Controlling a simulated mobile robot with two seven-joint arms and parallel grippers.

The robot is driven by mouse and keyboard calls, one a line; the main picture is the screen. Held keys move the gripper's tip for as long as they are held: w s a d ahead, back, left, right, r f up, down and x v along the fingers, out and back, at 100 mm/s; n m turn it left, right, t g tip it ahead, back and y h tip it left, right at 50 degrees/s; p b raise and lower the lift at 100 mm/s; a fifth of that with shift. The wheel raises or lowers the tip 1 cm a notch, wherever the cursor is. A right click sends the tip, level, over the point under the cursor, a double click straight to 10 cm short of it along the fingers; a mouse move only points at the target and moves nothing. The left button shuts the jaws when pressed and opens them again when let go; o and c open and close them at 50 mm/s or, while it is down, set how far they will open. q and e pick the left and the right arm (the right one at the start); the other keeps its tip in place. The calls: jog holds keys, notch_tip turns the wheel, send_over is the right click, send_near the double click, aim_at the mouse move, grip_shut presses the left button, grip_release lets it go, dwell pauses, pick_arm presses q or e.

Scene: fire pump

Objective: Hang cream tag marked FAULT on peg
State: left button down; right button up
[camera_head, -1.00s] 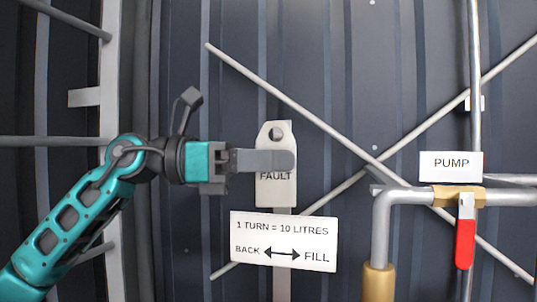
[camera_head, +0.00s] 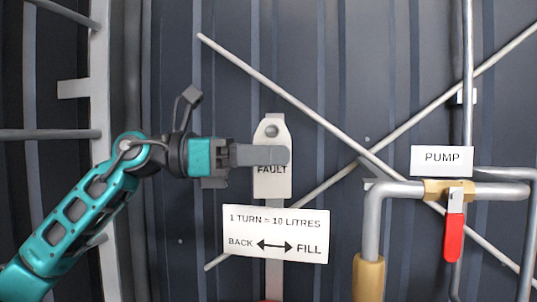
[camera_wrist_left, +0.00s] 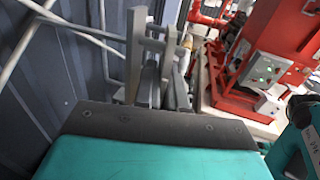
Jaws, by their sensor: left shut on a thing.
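The cream tag (camera_head: 272,184) marked FAULT hangs upright in the head view, with a round hole (camera_head: 271,130) near its top. My left gripper (camera_head: 284,155) comes in from the left and is shut on the tag, its finger lying across the tag just above the lettering. Grey shows inside the hole. I cannot make out the peg or tell whether it passes through the hole. A grey upright (camera_head: 274,280) stands behind the tag, and its top shows just above it. In the left wrist view the gripper fingers (camera_wrist_left: 152,85) show, and the tag is hard to make out. My right gripper is not in view.
A white sign (camera_head: 276,234) reading 1 TURN = 10 LITRES is just below the tag. To the right are a PUMP label (camera_head: 442,160), pipes and a red valve handle (camera_head: 454,238). Crossed grey rods (camera_head: 300,107) run behind. Red machinery (camera_wrist_left: 275,60) shows in the left wrist view.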

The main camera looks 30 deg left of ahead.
pick_arm(q)
jog(key=c, duration=1.1)
grip_release()
jog(key=shift+s+r, duration=0.1)
jog(key=shift+a, duration=0.1)
jog(key=shift+a, duration=0.2)
jog(key=shift+s+b+v, duration=0.1)
jog(key=shift+b+v, duration=1.15)
jog(key=shift+v, duration=1.85)
jog(key=shift+s+b+v, duration=0.15)
jog(key=shift+b+v, duration=1.1)
jog(key=shift+v, duration=1.85)
jog(key=shift+d, duration=0.15)
